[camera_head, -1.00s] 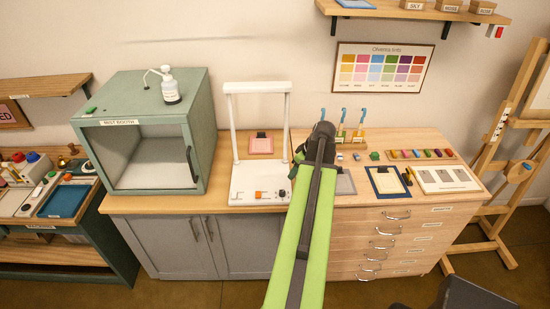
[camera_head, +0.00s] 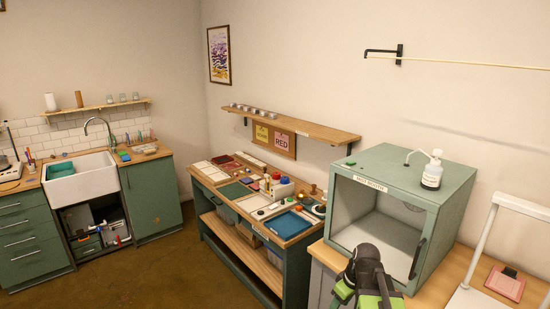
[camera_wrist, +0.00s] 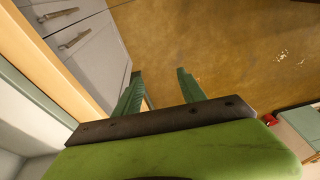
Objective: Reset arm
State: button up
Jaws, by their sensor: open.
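My gripper (camera_wrist: 158,95) shows in the wrist view with its two green fingers spread apart and nothing between them. Beyond the fingers are the brown floor and the grey cabinet doors. In the head view my green and black arm shows at the bottom right, in front of the green mist booth (camera_head: 400,205). The fingertips are hidden there. The arm looks drawn in close to my body.
The pigment table (camera_head: 262,215) with trays and jars stands left of the booth. A sink counter (camera_head: 85,180) is at the far left. A white frame stand (camera_head: 490,245) and pink pad (camera_head: 505,282) sit right of the booth. Open floor (camera_head: 150,275) lies at lower left.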

jog(key=s+a+f+m+g+h+b, duration=0.1)
jog(key=s+a+f+m, duration=0.1)
jog(key=s+a+m, duration=0.4)
jog(key=shift+a+f+m+g+h, duration=0.2)
jog(key=shift+a+m+g+h, duration=0.2)
jog(key=shift+a, duration=0.85)
